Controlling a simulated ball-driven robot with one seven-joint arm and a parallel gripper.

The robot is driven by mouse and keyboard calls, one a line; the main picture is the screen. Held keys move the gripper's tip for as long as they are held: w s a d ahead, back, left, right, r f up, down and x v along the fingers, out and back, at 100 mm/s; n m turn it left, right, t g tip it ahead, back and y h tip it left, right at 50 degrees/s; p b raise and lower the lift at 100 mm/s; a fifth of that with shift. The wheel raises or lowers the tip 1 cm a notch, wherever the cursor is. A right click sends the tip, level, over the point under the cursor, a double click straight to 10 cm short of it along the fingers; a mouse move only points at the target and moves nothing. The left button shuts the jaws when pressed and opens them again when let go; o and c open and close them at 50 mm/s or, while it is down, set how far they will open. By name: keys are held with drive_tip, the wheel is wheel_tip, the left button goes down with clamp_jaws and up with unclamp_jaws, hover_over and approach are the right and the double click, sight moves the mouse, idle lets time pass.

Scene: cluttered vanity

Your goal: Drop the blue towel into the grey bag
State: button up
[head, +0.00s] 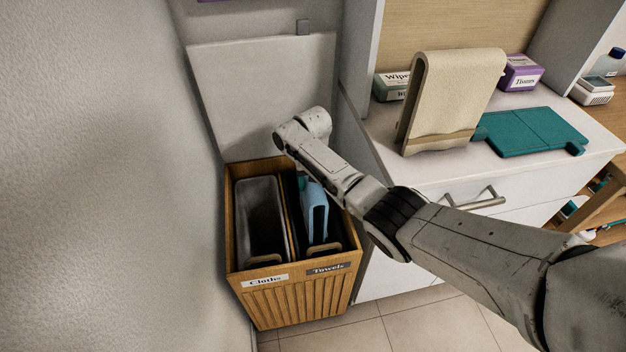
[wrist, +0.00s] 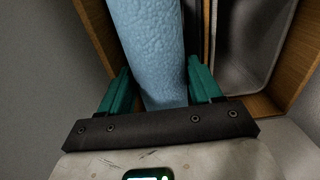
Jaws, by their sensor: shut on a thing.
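The blue towel (head: 316,212) hangs from my gripper over the right, dark compartment of the wooden hamper, the one labelled "Towels". Its lower part seems to be within that opening, but I cannot tell how deep. In the wrist view the towel (wrist: 148,45) passes between the two teal fingers of my gripper (wrist: 158,85), which is shut on it. The grey bag (head: 259,212) lines the left compartment, behind the label "Cloths". It also shows in the wrist view (wrist: 250,45), to the right of the towel. My arm hides most of the gripper in the head view.
The wooden hamper (head: 292,302) stands between a wall and white drawers, its pale lid (head: 262,90) raised behind. On the counter are a beige towel on a stand (head: 450,95), a teal folded thing (head: 530,131), a wipes box (head: 391,87) and a purple tissue box (head: 521,73).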

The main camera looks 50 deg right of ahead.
drive_tip(key=shift+f+b, duration=2.05)
drive_tip(key=shift+f, duration=0.75)
drive_tip(key=o, duration=1.3)
drive_tip(key=shift+c, duration=0.2)
wheel_tip(320, 180, up, 11)
drive_tip(key=p, duration=0.2)
drive_tip(key=shift+f+p, duration=0.1)
drive_tip(key=shift+p, duration=0.25)
